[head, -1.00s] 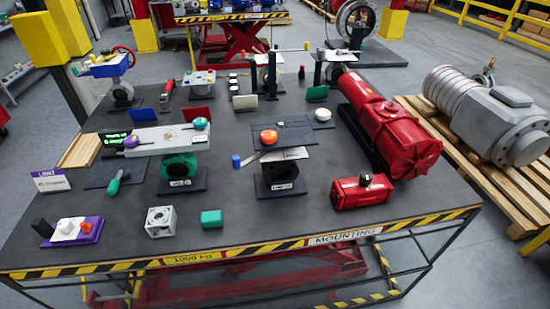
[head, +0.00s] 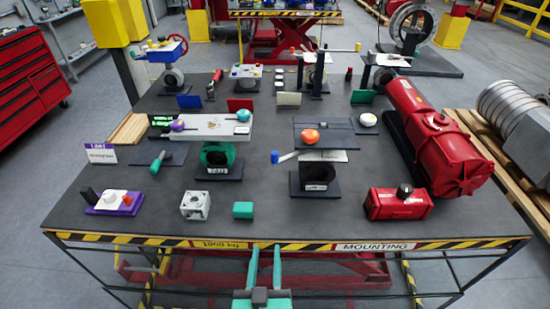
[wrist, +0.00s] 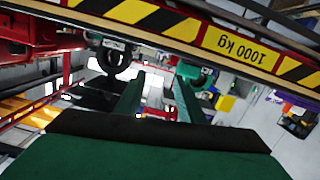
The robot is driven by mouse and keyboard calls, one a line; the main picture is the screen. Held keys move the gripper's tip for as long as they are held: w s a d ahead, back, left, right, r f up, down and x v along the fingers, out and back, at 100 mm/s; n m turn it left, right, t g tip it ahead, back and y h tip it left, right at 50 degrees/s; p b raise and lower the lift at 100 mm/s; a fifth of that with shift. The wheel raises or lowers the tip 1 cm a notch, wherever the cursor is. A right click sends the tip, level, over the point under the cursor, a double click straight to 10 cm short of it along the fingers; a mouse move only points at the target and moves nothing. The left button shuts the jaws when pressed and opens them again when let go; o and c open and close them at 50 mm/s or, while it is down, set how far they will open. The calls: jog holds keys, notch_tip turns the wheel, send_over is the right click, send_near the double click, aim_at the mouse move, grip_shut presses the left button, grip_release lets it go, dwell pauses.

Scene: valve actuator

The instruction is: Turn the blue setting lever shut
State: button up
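The blue-ended setting lever (head: 276,157) sticks out to the left from the valve unit at the middle right of the table in the head view. Its pale arm runs under the dark top plate (head: 340,137), which carries an orange knob (head: 310,136). A dark valve body (head: 317,177) stands below. My gripper (head: 266,248) has green fingers and is at the table's front edge, in front of the lever and well apart from it. In the wrist view its two fingers (wrist: 158,90) are spread with nothing visible between them.
The striped table edge (head: 225,244) lies close to my gripper. A green block (head: 243,210), a grey cube housing (head: 195,205) and a red actuator (head: 398,203) stand along the front. A second valve unit with a green body (head: 220,157) is left of the lever.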

jog(key=w+r+m+h, duration=0.1)
jog(key=w+r+h, duration=0.1)
jog(key=w+r, duration=0.5)
jog(key=m+t+h, duration=0.1)
jog(key=m+h, duration=0.1)
jog(key=m, duration=0.1)
send_near(274, 159)
jog(key=x, duration=1.1)
jog(key=shift+c, duration=0.3)
jog(key=shift+w, duration=0.1)
grip_shut()
